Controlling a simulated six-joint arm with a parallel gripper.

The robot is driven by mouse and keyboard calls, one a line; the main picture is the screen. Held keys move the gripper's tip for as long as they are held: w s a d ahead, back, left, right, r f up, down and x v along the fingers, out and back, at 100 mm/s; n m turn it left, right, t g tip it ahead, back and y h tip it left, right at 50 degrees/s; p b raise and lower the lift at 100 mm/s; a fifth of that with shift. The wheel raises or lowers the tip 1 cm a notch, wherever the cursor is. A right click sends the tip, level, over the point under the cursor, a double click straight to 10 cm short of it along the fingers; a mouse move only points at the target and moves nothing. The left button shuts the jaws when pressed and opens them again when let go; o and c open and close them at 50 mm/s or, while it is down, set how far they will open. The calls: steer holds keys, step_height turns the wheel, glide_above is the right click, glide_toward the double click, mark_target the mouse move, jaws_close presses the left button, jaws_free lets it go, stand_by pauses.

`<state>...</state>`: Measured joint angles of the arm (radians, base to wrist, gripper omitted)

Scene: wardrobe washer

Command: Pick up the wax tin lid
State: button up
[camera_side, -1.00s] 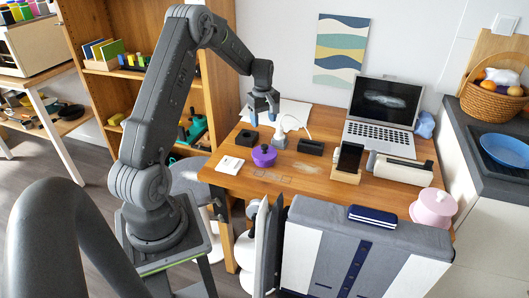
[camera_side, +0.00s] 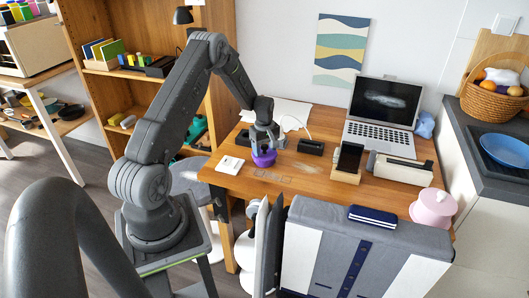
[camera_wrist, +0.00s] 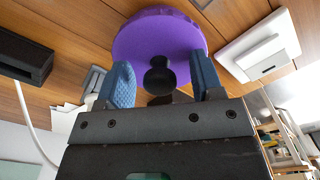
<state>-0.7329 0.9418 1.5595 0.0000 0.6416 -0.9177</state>
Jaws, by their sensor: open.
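The wax tin lid looks to be the purple round lid with a dark knob, on the wooden desk. In the side view the purple lid (camera_side: 263,158) shows just below my gripper (camera_side: 264,148), which partly hides it. In the wrist view the purple lid (camera_wrist: 150,35) fills the top middle, with its dark knob (camera_wrist: 159,77) between the fingertips. My gripper (camera_wrist: 160,82) is open, one blue finger on each side of the knob. I see a gap between each finger and the knob.
A white square item (camera_side: 230,164) lies left of the lid. A black block (camera_side: 311,146), a phone on a wooden stand (camera_side: 347,162) and a laptop (camera_side: 381,112) stand to the right. A white cable curves behind. The desk front (camera_side: 285,183) is mostly clear.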

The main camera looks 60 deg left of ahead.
steer(key=c, duration=1)
